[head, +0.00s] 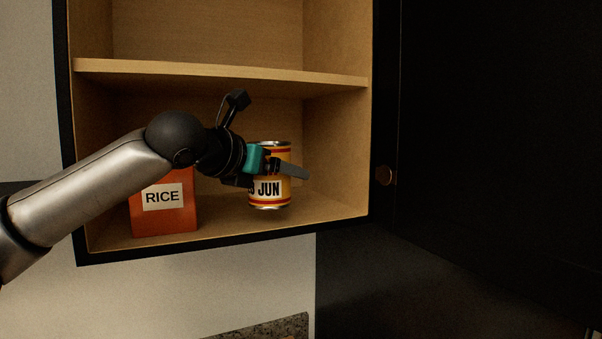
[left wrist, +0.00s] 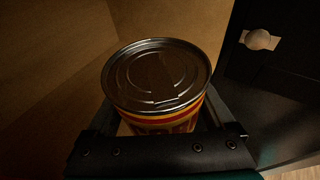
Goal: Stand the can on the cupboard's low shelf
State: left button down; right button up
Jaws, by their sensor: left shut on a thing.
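The can (head: 270,192) has a yellow and red label with "JUN" partly readable and metal ends. My left gripper (head: 288,168) is shut around its side, and the can is upright inside the lower compartment of the cupboard. The can's ring-pull lid (left wrist: 155,77) fills the middle of the left wrist view, between the fingers. The low shelf (head: 235,221) is the wooden floor of that compartment. The can's bottom looks close above the shelf, but I cannot tell whether it touches. My right gripper is not in view.
A red box marked RICE (head: 165,210) stands on the low shelf to the left, partly behind my arm. The upper shelf board (head: 220,75) runs above my gripper. The black cupboard door (head: 480,140) is open at the right. Shelf space right of the can is clear.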

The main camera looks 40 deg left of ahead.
pick_arm(q)
jog(key=w, duration=0.2)
jog(key=w+p, duration=0.2)
jog(key=w, duration=0.1)
jog(key=shift+w+a+r, duration=0.2)
jog(key=shift+w+a, duration=0.05)
jog(key=shift+w, duration=0.05)
jog(key=shift+w+a+f+p, duration=0.1)
jog(key=shift+w+p, duration=0.35)
jog(key=shift+w, duration=0.25)
jog(key=shift+w+f, duration=0.2)
jog(key=shift+f, duration=0.1)
jog(key=shift+f+b, duration=0.55)
jog(key=shift+f, duration=0.9)
jog(key=shift+f, duration=0.15)
grip_release()
jog(key=shift+f, duration=0.1)
